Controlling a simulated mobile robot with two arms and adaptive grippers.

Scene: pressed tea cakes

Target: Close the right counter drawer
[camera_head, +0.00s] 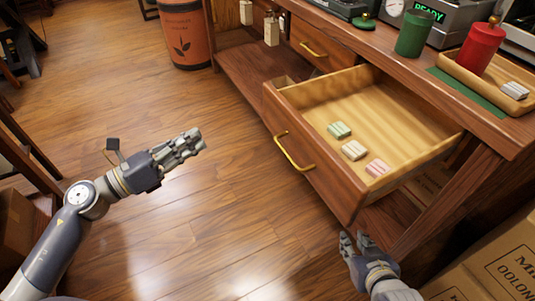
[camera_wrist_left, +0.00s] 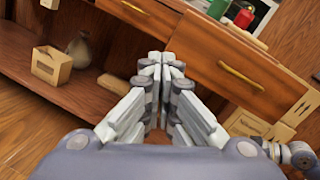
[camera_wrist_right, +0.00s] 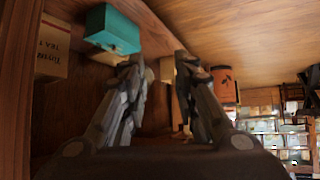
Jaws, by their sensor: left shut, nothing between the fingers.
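The right counter drawer (camera_head: 330,185) is pulled out in the head view, with a brass handle (camera_head: 293,153) on its wooden front. Inside lie a green-striped packet (camera_head: 339,130), a pale packet (camera_head: 354,150) and a pink-striped packet (camera_head: 377,168). The drawer front also shows in the left wrist view (camera_wrist_left: 215,75). My left gripper (camera_head: 190,142) is shut and empty over the floor, left of the drawer and apart from it. My right gripper (camera_head: 356,240) is open and empty, close to the drawer's near front corner; whether it touches is unclear.
Another drawer (camera_head: 322,45) further along the counter looks closed. Green (camera_head: 414,34) and red (camera_head: 481,46) canisters stand on the counter. Cardboard boxes (camera_head: 490,265) stand at lower right. An orange bin (camera_head: 184,32) stands at the back. The floor left of the drawer is clear.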

